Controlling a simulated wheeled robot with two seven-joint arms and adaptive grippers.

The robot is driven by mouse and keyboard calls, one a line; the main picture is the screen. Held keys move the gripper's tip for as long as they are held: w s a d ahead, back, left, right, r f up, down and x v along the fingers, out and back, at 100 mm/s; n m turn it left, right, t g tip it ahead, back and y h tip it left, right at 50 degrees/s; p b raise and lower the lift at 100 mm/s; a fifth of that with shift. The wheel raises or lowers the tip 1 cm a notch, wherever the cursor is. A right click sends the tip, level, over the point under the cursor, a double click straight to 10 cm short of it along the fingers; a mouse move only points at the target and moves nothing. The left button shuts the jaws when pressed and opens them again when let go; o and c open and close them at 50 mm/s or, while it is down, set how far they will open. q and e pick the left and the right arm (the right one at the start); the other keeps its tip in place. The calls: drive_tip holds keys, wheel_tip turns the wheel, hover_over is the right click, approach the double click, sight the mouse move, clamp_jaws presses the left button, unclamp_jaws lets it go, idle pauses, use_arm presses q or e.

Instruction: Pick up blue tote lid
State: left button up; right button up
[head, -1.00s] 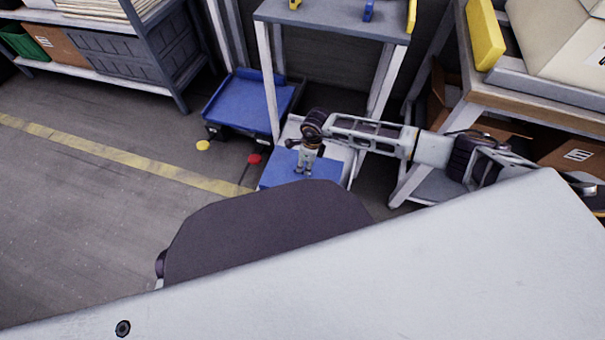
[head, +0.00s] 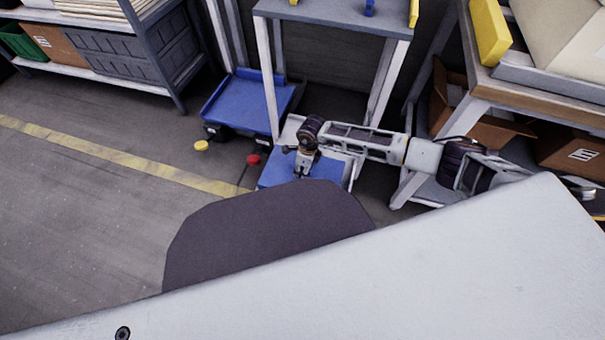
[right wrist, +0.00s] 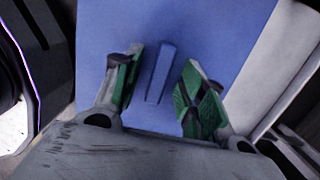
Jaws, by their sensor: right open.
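The blue tote lid (head: 278,173) lies flat on the low shelf of the white-legged stand in the head view. It fills much of the right wrist view (right wrist: 225,40), where a raised blue bar handle (right wrist: 160,72) stands on it. My right gripper (head: 302,174) is over the lid, pointing down. In the right wrist view its green-padded fingers (right wrist: 161,92) are open, one on each side of the handle, with gaps visible on both sides. How far the fingertips reach down beside the handle is hard to tell. My left gripper is not in view.
The stand's grey upper shelf (head: 335,17) is above and behind the lid, with white legs (head: 383,80) close to my arm. A blue cart (head: 245,103) is to the left. A workbench (head: 540,85) with boxes is at right. Open floor (head: 90,215) is at left.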

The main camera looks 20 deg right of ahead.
drive_tip(key=shift+c, duration=0.5)
clamp_jaws()
drive_tip(key=shift+r, duration=0.15)
